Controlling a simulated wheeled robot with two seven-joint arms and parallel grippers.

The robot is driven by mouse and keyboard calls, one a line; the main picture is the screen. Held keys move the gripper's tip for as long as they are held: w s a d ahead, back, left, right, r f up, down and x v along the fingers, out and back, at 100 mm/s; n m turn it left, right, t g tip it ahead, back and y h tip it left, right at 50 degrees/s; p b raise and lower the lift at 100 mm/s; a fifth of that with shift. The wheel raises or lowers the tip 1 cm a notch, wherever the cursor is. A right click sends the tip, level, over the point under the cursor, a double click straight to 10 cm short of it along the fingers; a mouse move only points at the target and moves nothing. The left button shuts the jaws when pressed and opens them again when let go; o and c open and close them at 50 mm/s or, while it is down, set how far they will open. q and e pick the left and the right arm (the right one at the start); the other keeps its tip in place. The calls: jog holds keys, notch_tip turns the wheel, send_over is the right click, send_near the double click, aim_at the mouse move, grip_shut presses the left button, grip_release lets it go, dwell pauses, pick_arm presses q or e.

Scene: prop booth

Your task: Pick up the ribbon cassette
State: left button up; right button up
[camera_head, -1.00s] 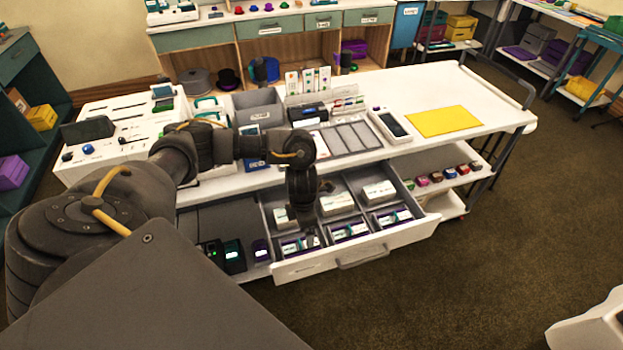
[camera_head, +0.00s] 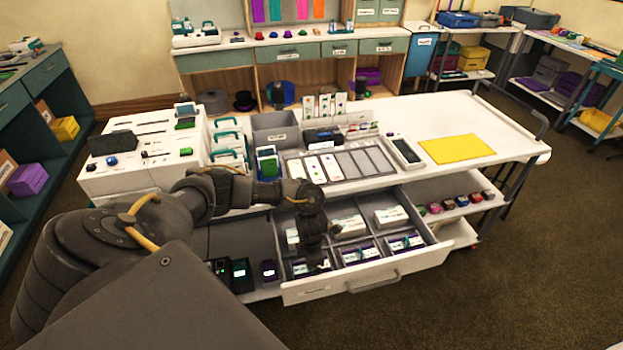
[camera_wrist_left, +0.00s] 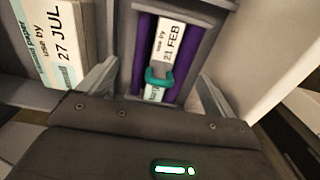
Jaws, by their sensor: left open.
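The open drawer (camera_head: 440,252) has two rows of compartments. Its front row holds purple ribbon cassettes with white labels, one in the middle (camera_head: 360,253) and one at the right (camera_head: 404,243). A cassette (camera_head: 300,268) in the front left compartment is partly hidden by my left gripper (camera_head: 320,264). In the left wrist view, a purple cassette (camera_wrist_left: 181,60) with a teal band and a "21 FEB" label lies in its compartment. My left gripper (camera_wrist_left: 155,92) is open, its fingers on either side of the cassette's near end. Contact cannot be told. My right gripper is not in view.
White paper boxes (camera_head: 348,226) stand in the drawer's back row, one showing "27 JUL" in the left wrist view (camera_wrist_left: 50,42). Compartment walls are close to the fingers. Dark devices (camera_head: 241,274) stand left of the drawer. The worktop above carries a yellow sheet (camera_head: 457,149).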

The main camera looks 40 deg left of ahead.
pick_arm(q)
notch_tip(320, 180, down, 2)
jog(key=shift+s+f, duration=0.1)
jog(key=shift+c, duration=1)
jog(key=c, duration=0.7)
jog(key=shift+o, duration=0.2)
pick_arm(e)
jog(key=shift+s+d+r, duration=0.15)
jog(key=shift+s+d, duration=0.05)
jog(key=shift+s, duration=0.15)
pick_arm(q)
notch_tip(320, 180, up, 18)
jog(key=p, duration=0.1)
jog(key=shift+p, duration=0.3)
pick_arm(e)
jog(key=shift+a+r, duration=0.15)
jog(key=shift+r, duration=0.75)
